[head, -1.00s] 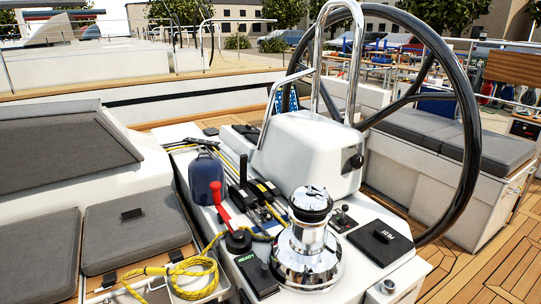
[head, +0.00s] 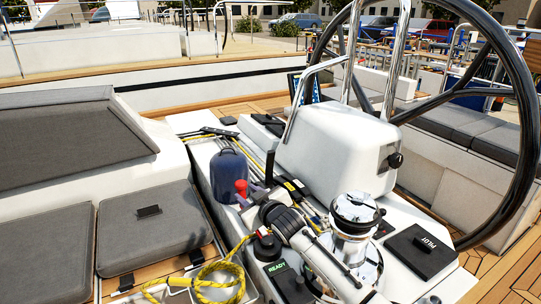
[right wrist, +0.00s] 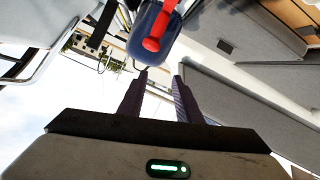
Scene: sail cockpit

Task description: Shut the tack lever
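A lever with a red grip (head: 241,188) stands by a round black base (head: 267,248) on the white console. A black lever (head: 269,168) stands upright among the rope clutches behind it. No label shows which one is the tack lever. My right gripper (head: 243,207) is in front of the red lever and hides its lower part. In the right wrist view the red lever (right wrist: 158,30) is beyond the fingertips (right wrist: 160,76), roughly in line with the gap. The fingers are apart with nothing between them. My left gripper is not in view.
A dark blue bag-like container (head: 228,175) stands close behind the red lever. A chrome winch (head: 355,215) is right of my forearm, with a large black wheel (head: 525,110) beyond. A yellow rope (head: 215,275) lies coiled at the front left. A black PILOT panel (head: 421,250) is at right.

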